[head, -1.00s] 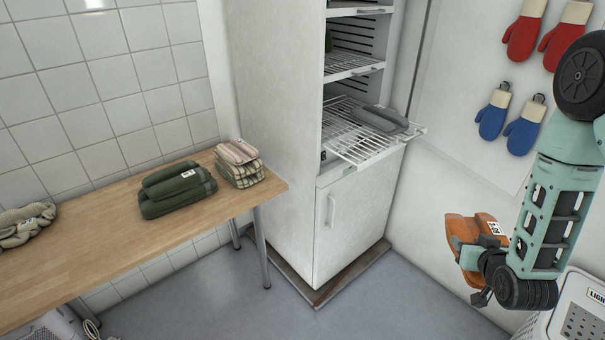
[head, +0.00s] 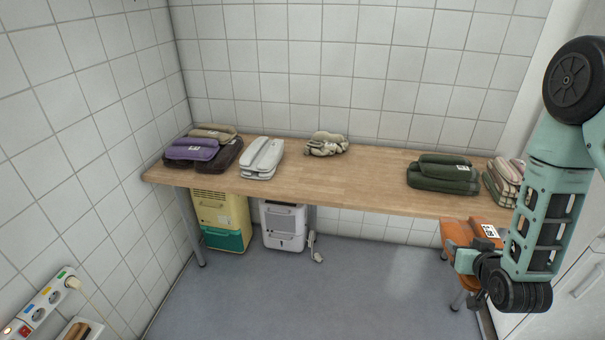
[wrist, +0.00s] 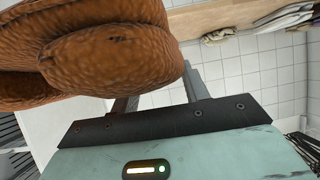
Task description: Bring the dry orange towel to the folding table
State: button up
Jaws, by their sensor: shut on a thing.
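The orange towel (head: 457,236) is folded, with a white tag, and is held at the right of the head view in front of the table's right end. My gripper (head: 468,262) is shut on it; the towel also fills the upper left of the wrist view (wrist: 110,60), where it hides part of the jaws (wrist: 160,95). The folding table (head: 330,177) is a long wooden top along the tiled back wall. I cannot tell from the pictures whether the towel is dry.
On the table lie a purple and brown stack (head: 200,148), a white towel (head: 262,157), a crumpled beige cloth (head: 326,144), a green stack (head: 443,174) and a striped stack (head: 502,180). Bare top shows between the beige cloth and green stack. A power strip (head: 38,300) is on the left wall.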

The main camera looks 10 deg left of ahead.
aim_at(311, 175)
jog(key=i+u, duration=0.15)
jog(key=u, duration=0.35)
jog(key=i+j+u, duration=0.1)
jog(key=u, duration=0.4)
jog(key=i+l+u, duration=0.1)
jog(key=u, duration=0.4)
jog(key=i+l, duration=0.35)
jog(key=i, duration=0.15)
jog(key=i+l, duration=0.3)
jog(key=i, duration=0.2)
